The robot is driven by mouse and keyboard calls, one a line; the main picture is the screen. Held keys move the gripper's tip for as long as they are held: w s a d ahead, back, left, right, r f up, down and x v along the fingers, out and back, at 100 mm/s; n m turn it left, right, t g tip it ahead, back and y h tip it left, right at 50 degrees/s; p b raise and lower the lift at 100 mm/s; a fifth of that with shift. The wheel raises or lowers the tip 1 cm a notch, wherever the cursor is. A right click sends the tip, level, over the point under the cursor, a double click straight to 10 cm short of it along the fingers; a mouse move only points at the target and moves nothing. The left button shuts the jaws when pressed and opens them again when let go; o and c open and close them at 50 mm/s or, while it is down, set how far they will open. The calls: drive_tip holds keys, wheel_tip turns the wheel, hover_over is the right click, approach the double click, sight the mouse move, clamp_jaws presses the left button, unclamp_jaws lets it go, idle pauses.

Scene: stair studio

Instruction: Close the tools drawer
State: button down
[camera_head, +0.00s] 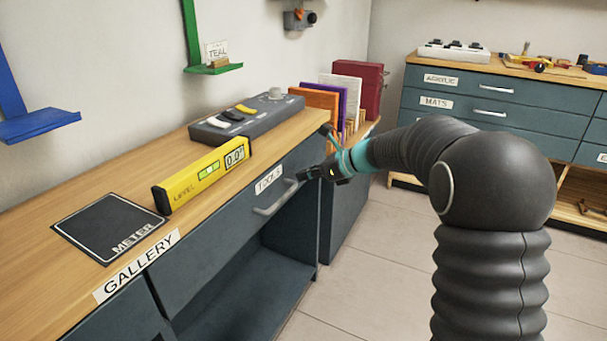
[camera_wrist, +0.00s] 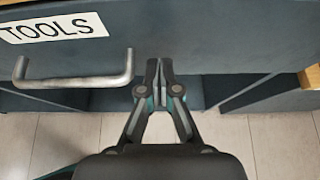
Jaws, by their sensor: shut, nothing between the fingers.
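The tools drawer (camera_head: 210,243) is a dark blue-grey front under the wooden bench top, with a white TOOLS label and a grey bar handle (camera_head: 275,202). It looks near flush with the bench; any small gap is hard to judge. In the wrist view the drawer front (camera_wrist: 215,55) fills the upper part, with the handle (camera_wrist: 70,82) at left. My gripper (camera_head: 303,174) is shut and empty at the drawer's right part. In the wrist view my gripper (camera_wrist: 160,64) points at the front just right of the handle; I cannot tell whether the tips touch it.
The bench top (camera_head: 130,190) bears a yellow level (camera_head: 205,176), a black METER mat (camera_head: 108,222) and a grey switch box (camera_head: 247,118). Below the drawer is an open shelf. Upright coloured boards stand beyond. Another drawer cabinet (camera_head: 500,105) stands at the back right. The tiled floor between is clear.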

drive_tip(key=d+f+v, duration=0.1)
drive_tip(key=v, duration=1)
drive_tip(key=s+d+f+n+g+h, duration=0.2)
drive_tip(key=s+d+f+n+h, duration=0.3)
drive_tip(key=s+f+n, duration=0.45)
drive_tip(key=s+d+r+n+t+h, duration=0.1)
drive_tip(key=s+n, duration=0.3)
drive_tip(key=s, duration=0.5)
drive_tip(key=s+d+r+n+t+h, duration=0.1)
drive_tip(key=s+d+r+n+h, duration=0.1)
drive_tip(key=s, duration=0.7)
drive_tip(key=s+d+r+n+t+h, duration=0.1)
drive_tip(key=s+d+n+h, duration=0.2)
drive_tip(key=s+n, duration=0.4)
drive_tip(key=shift+s+d+r, duration=0.35)
drive_tip(key=shift+s+d, duration=0.4)
drive_tip(key=shift+s, duration=0.2)
